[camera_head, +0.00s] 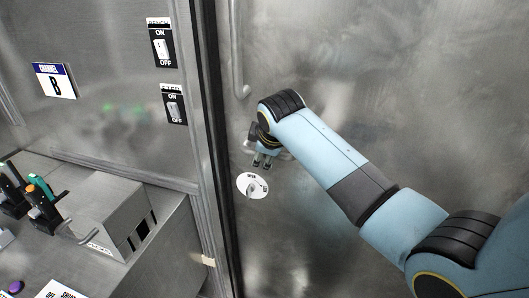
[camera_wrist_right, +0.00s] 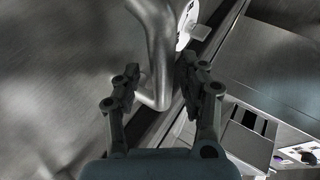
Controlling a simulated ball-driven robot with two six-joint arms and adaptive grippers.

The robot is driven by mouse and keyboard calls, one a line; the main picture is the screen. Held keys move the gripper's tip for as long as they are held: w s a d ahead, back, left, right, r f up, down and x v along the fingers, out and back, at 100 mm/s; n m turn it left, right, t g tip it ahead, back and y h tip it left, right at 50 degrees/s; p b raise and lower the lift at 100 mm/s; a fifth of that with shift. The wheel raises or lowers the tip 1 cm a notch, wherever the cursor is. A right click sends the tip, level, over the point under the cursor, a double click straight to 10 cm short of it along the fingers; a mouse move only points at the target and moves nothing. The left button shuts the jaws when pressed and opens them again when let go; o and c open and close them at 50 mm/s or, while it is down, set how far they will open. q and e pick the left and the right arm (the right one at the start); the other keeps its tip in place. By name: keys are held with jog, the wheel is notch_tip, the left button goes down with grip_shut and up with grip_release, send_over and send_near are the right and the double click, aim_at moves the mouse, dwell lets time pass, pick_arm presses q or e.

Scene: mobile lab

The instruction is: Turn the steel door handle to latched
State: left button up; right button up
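The steel door handle (camera_head: 254,188) shows small in the head view, on a round white lettered plate (camera_head: 243,180) low on the door's left side. My right gripper (camera_head: 264,163) is just above the plate, fingers downward. In the right wrist view, my right gripper (camera_wrist_right: 163,90) is open, with a finger on each side of a bent steel tube, which looks like the handle (camera_wrist_right: 158,60). A gap shows beside the tube; I cannot tell whether either finger touches it. Part of the white plate (camera_wrist_right: 184,28) shows behind it. The lettering is too small to read surely. My left gripper is out of view.
A vertical steel pull bar (camera_head: 236,50) is higher on the steel door (camera_head: 410,80). Left of the dark door edge are two ON/OFF switches (camera_head: 160,46) (camera_head: 173,104), and a bench with a metal box (camera_head: 115,215) and several coloured-top tools.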

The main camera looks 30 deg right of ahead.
jog(key=v, duration=1.2)
dwell(0.3)
